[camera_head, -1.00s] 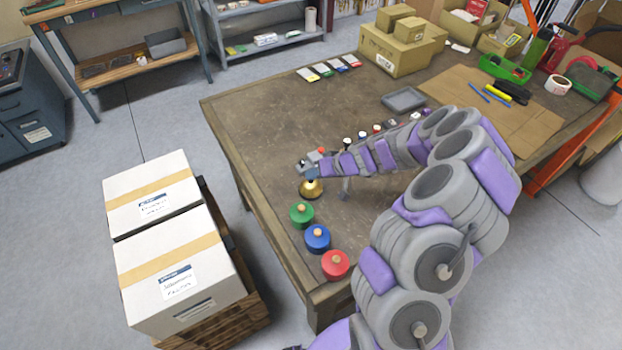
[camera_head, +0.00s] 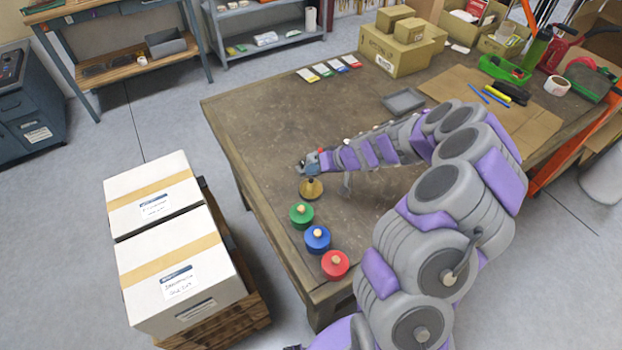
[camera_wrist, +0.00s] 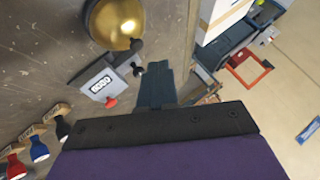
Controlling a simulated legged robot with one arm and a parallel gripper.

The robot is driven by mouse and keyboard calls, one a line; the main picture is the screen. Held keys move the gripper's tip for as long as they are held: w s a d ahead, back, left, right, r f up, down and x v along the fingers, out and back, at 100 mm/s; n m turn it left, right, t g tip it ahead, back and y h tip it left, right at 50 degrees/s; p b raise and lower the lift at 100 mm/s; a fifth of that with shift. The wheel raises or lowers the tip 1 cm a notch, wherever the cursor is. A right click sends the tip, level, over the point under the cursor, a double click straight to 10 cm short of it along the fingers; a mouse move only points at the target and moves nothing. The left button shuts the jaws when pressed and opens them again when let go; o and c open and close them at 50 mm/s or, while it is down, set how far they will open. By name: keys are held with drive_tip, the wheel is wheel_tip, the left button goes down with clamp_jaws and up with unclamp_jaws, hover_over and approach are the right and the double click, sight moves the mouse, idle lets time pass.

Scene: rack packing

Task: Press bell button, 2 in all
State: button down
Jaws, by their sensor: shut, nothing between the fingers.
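The bell (camera_head: 311,190) stands on the near left part of the worktable, beyond the green disc. Its golden dome also shows at the top of the wrist view (camera_wrist: 117,20). My gripper (camera_head: 310,172) is over the bell in the head view, at the end of my purple-and-grey arm. In the wrist view its dark fingers (camera_wrist: 155,88) are together and hold nothing. They appear beside the dome there; whether they touch the bell's button I cannot tell. The button itself is not clearly visible.
Green (camera_head: 301,213), blue (camera_head: 317,238) and red (camera_head: 335,263) knobbed discs line the table (camera_head: 265,125) in front of the bell. A counter (camera_wrist: 103,84) with a red knob sits near the bell. Small stamps (camera_wrist: 38,149) stand close by. White boxes (camera_head: 165,265) stand left of the table.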

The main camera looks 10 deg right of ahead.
sight(313, 181)
wheel_tip(313, 181, up, 4)
drive_tip(key=shift+p, duration=0.65)
idle(0.4)
drive_tip(key=shift+s+a+r, duration=0.1)
drive_tip(key=shift+a+r, duration=0.1)
drive_tip(key=s+a+r+n+g, duration=0.35)
drive_tip(key=s+a+r, duration=0.65)
drive_tip(key=s+r, duration=0.45)
drive_tip(key=s+d+m+g+h, duration=0.2)
drive_tip(key=s+d+h, duration=0.1)
drive_tip(key=s, duration=1)
drive_tip(key=s+d+r+m+g+h, duration=0.1)
drive_tip(key=s+d+m+h, duration=0.2)
drive_tip(key=s, duration=1.1)
drive_tip(key=d+h, duration=0.1)
drive_tip(key=d, duration=0.2)
drive_tip(key=shift+d+r+g, duration=0.2)
drive_tip(key=shift+g, duration=0.15)
